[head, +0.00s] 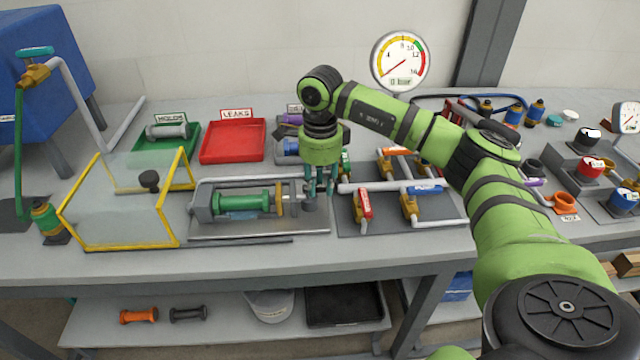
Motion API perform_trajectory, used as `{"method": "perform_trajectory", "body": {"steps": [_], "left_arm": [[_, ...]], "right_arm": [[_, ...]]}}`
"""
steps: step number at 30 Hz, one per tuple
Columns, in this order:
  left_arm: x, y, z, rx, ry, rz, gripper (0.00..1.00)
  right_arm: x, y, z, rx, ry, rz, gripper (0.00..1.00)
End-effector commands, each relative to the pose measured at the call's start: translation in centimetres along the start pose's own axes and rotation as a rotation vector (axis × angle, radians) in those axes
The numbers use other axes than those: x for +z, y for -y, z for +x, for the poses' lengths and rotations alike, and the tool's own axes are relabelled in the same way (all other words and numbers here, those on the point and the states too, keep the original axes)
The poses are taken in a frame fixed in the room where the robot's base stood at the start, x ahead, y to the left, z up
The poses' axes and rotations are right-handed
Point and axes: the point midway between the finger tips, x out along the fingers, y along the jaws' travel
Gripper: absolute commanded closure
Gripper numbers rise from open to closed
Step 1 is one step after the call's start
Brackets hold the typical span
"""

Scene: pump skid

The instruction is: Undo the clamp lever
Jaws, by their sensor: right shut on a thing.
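My right gripper (319,186) points down at the right end of a clamp fixture (205,222) on the bench. Its fingers are shut on the clamp lever, which is mostly hidden behind the fingers. A green cylinder part (240,201) lies lengthwise in the fixture. A brass-coloured ring (280,200) sits at its right end, just left of the fingers. The lever's exact angle cannot be made out. My left gripper is not in view.
Left of the fixture stands a yellow-framed clear guard (118,243). Right of the gripper are pipes with red (364,204) and blue-handled valves (424,189).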

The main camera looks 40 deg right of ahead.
Motion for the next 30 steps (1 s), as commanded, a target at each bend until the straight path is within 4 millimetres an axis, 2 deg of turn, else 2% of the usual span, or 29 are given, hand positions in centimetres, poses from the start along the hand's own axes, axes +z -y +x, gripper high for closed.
{"method": "perform_trajectory", "body": {"steps": [16,17,18,26,30], "left_arm": [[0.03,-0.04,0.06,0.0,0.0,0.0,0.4],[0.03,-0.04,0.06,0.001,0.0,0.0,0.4],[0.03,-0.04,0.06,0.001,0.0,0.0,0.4],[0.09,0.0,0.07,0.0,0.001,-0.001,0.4],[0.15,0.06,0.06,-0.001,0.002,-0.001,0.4]], "right_arm": [[0.0,0.13,-0.13,-0.003,0.001,-0.025,1.0],[0.0,0.13,-0.13,-0.003,0.001,-0.025,0.63],[0.0,0.14,-0.13,-0.003,0.001,-0.025,0.61],[-0.01,0.1,-0.07,-0.002,0.001,-0.023,0.61],[0.03,0.13,-0.77,-0.002,0.002,-0.023,0.61]]}}
